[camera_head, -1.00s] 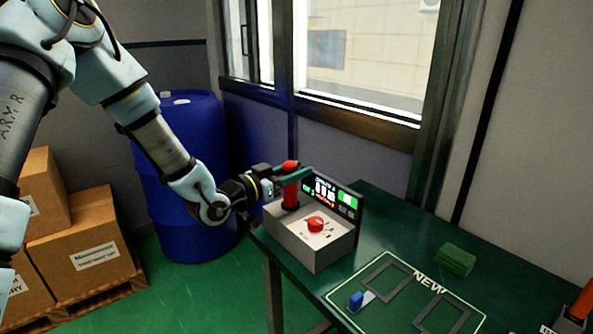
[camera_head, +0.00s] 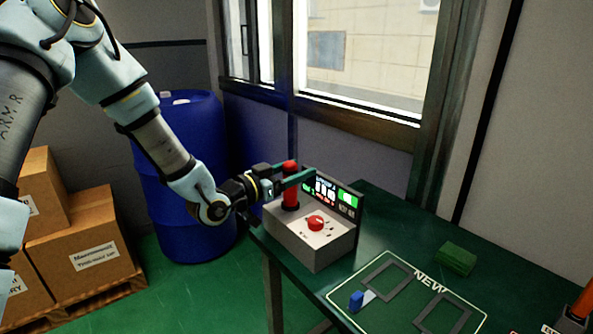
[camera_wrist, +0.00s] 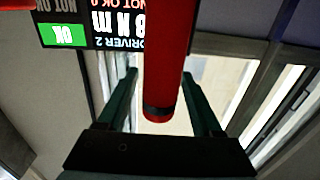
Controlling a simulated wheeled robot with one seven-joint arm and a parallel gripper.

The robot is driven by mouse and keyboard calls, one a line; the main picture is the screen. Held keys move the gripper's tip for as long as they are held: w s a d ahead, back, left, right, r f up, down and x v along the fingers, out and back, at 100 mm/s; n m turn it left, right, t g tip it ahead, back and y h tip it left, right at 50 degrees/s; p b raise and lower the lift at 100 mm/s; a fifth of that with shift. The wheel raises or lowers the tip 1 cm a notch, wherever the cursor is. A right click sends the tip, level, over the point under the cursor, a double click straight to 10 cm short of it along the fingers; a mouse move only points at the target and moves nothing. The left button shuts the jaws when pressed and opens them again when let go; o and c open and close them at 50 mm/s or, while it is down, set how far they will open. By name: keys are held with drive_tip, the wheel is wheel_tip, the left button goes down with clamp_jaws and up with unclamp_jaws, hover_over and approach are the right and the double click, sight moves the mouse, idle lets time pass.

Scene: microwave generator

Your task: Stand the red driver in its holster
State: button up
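The red driver (camera_head: 290,190) stands upright at the back left of a grey box (camera_head: 300,245) on the table. Its lower end is hidden at the box top. My gripper (camera_head: 297,178) reaches in from the left at the driver's upper part. In the wrist view, the red driver (camera_wrist: 163,60) passes between the two green fingers, with a visible gap on each side, so the gripper (camera_wrist: 163,98) is open around it. At the right edge, an orange-red handle (camera_head: 585,298) stands in a dark block, partly cut off. I cannot tell which part is the holster.
The box carries a red knob (camera_head: 315,223) and a lit display (camera_head: 325,187) with a green field. A marked mat (camera_head: 400,320) holds dark frames and a small blue piece (camera_head: 356,300). A green block (camera_head: 457,259) lies behind it. A blue barrel (camera_head: 185,150) stands left of the table.

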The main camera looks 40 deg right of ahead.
drive_tip(key=shift+o, duration=0.4)
drive_tip(key=shift+f, duration=0.1)
drive_tip(key=shift+a, duration=0.1)
drive_tip(key=shift+a, duration=0.25)
drive_tip(key=a+b, duration=0.2)
drive_tip(key=a, duration=0.8)
drive_tip(key=shift+b, duration=0.4)
